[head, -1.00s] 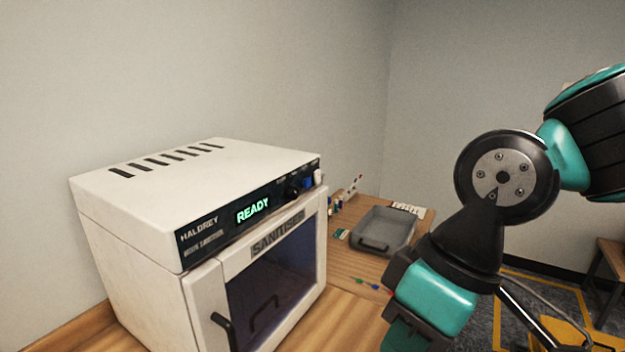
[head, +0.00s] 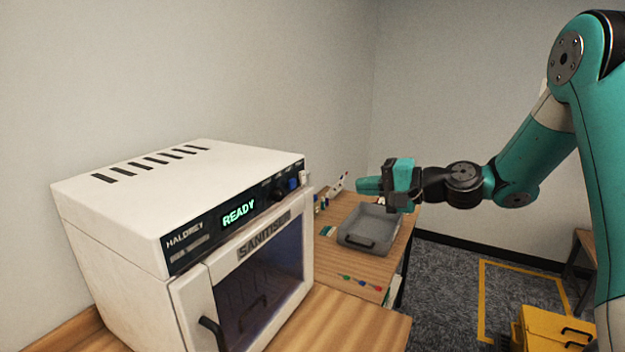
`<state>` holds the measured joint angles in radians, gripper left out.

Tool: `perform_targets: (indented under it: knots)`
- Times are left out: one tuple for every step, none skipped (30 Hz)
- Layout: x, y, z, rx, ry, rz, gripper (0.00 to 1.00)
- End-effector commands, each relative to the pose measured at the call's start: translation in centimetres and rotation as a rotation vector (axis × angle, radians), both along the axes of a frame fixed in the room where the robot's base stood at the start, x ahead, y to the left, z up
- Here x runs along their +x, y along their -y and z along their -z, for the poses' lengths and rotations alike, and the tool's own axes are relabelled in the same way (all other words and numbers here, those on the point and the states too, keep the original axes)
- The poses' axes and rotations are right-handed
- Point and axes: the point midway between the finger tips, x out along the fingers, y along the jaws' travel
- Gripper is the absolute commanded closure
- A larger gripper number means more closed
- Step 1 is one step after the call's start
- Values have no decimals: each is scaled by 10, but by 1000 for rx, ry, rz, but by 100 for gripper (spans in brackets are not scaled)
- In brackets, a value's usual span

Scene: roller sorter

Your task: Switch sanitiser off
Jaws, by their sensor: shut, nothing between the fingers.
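The white sanitiser (head: 150,195) stands on the wooden counter at the left of the head view. Its green display reads READY (head: 239,213). A dark knob (head: 278,193), a blue button (head: 293,184) and a white switch (head: 304,177) sit at the right end of its black panel. Its door looks closed, with a dark handle (head: 213,334) at the lower left. My gripper (head: 362,185) is shut and empty, to the right of the panel and apart from it, pointing left above the grey tray.
The grey tray (head: 368,240) lies on a wooden table (head: 350,268) right of the sanitiser. Small coloured items (head: 360,282) lie in front of it and bottles (head: 320,203) stand behind. A yellow case (head: 552,330) is on the floor at lower right.

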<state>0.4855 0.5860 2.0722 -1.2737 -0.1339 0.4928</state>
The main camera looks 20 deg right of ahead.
Motion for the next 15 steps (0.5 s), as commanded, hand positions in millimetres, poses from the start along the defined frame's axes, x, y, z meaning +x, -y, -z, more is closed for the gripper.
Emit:
perform_targets:
  knots:
    - [4,10,1,31,-1,27,100]
    - [6,14,1,44,0,38,100]
    - [7,16,1,53,1,46,100]
    - [8,17,1,57,1,50,100]
    - [8,17,1,58,1,50,100]
    - [8,17,1,58,1,50,100]
    - [8,17,1,58,1,49,100]
    - [8,17,1,56,1,49,100]
    - [8,16,1,57,1,48,100]
    - [7,16,1,57,1,48,100]
    - [7,16,1,55,1,48,100]
    - [8,16,1,55,1,47,100]
    - [8,15,1,55,1,47,100]
    - [9,14,1,55,0,46,100]
    - [11,12,1,55,0,45,100]
